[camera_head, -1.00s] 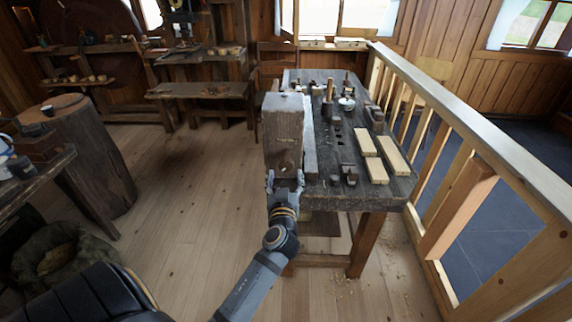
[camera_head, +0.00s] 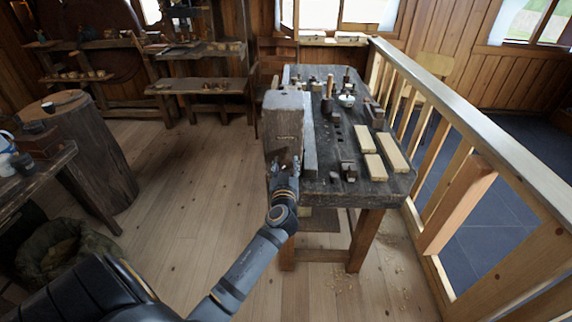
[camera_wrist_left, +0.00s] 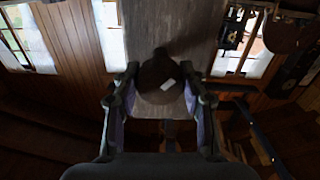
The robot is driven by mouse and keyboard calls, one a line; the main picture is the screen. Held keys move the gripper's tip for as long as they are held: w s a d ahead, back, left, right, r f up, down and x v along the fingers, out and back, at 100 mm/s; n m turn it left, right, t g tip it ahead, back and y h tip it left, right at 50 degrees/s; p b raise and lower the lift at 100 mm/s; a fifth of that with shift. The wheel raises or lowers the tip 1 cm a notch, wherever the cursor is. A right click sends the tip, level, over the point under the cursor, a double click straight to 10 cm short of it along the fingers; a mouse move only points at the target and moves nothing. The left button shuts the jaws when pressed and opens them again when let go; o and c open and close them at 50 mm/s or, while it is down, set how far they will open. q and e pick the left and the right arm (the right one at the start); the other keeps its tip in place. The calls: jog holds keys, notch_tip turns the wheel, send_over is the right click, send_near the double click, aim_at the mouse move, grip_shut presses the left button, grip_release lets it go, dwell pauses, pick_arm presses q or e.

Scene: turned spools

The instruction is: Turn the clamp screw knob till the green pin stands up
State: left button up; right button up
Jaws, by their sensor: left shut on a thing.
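The clamp is a large weathered wooden block (camera_head: 283,115) at the near left end of the workbench (camera_head: 345,195). My left gripper (camera_head: 284,168) is at the block's near face, low down. In the left wrist view, the dark round knob (camera_wrist_left: 158,72) with a small white mark sits against the wooden block (camera_wrist_left: 172,22). My left gripper (camera_wrist_left: 160,92) has a finger on each side of the knob and is shut on it. In the head view my gripper hides the knob. I cannot make out a green pin. My right gripper is not in view.
Pale boards (camera_head: 391,151) and several small tools lie on the bench top. A wooden railing (camera_head: 480,125) runs along the right. A tree-stump stand (camera_head: 88,150) stands at the left. The floor between stump and bench is clear.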

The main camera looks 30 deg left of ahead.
pick_arm(q)
jog(key=shift+m, duration=0.3)
jog(key=shift+c, duration=0.2)
jog(key=shift+m, duration=0.9)
jog(key=m, duration=0.2)
jog(key=shift+a+m, duration=0.1)
jog(key=shift+m, duration=0.2)
jog(key=m, duration=0.2)
jog(key=shift+m, duration=0.4)
jog(key=m, duration=0.3)
jog(key=shift+m, duration=0.3)
jog(key=m+p, duration=0.2)
jog(key=m, duration=0.4)
jog(key=shift+a+p, duration=0.1)
jog(key=shift+p, duration=0.3)
jog(key=m+p, duration=0.2)
jog(key=m, duration=0.3)
jog(key=shift+f+m+p, duration=0.2)
jog(key=shift+m+p, duration=0.2)
jog(key=shift+m, duration=0.7)
